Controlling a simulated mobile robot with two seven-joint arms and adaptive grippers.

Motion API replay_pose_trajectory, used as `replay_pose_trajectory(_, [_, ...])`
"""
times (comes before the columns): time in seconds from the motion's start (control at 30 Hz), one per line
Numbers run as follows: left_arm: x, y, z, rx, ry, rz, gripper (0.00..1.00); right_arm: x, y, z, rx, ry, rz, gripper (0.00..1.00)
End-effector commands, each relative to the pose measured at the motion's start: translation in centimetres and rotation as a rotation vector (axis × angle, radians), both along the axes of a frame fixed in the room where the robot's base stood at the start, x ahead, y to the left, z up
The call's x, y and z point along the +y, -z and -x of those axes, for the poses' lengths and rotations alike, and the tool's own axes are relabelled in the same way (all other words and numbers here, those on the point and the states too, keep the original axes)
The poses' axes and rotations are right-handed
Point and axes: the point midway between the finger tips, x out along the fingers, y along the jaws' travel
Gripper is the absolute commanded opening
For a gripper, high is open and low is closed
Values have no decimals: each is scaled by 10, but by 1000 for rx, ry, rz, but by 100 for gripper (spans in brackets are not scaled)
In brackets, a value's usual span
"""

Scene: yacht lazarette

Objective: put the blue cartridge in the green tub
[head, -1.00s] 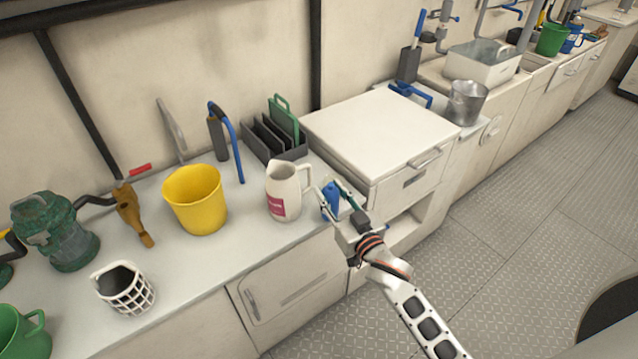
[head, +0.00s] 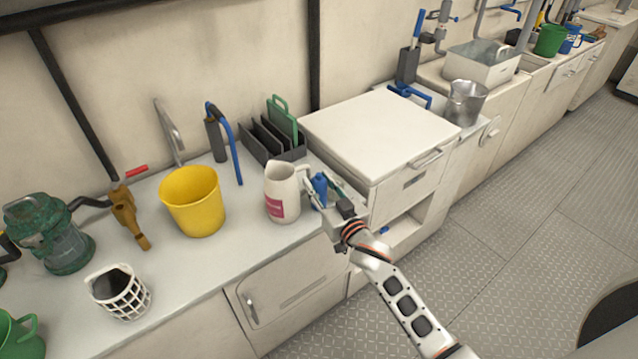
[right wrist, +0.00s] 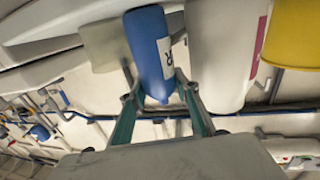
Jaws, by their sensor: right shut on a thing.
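The blue cartridge (head: 320,186) is upright beside the white jug, near the counter's front edge. My right gripper (head: 322,196) is shut on it. In the right wrist view, the cartridge (right wrist: 150,45), with a white label, sits between the two fingers of my right gripper (right wrist: 158,92). I cannot tell whether its base clears the counter. A green tub-like container (head: 551,41) stands on the far counter at the upper right. Another green container (head: 18,338), with a handle, is cut off at the lower left. My left gripper is not in view.
A white jug (head: 281,190) stands close left of the cartridge, then a yellow bucket (head: 193,205) and a white basket (head: 122,296). A raised white cabinet (head: 380,135) is close on the right. A metal bucket (head: 466,103) stands beyond it. The floor in front is clear.

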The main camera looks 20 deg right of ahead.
Motion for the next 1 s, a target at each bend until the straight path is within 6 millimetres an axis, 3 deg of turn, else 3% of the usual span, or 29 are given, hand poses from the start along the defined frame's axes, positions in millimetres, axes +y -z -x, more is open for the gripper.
replay_pose_trajectory(0.07, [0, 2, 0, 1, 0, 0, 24, 0, 4, 0, 1, 0, -1, 7])
replay_pose_trajectory(0.1, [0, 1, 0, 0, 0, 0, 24, 0, 3, 0, 1, 0, -1, 41])
replay_pose_trajectory(0.13, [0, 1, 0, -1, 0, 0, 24, 0, 3, 0, 1, 0, -1, 48])
replay_pose_trajectory(0.57, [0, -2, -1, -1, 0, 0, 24, 0, -2, 2, 0, 0, 1, 48])
replay_pose_trajectory(0.77, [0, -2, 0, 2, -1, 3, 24, -6, -1, 32, 2, 0, -1, 48])
replay_pose_trajectory(1.0, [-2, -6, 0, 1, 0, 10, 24, -14, -1, 80, 2, 0, 1, 48])
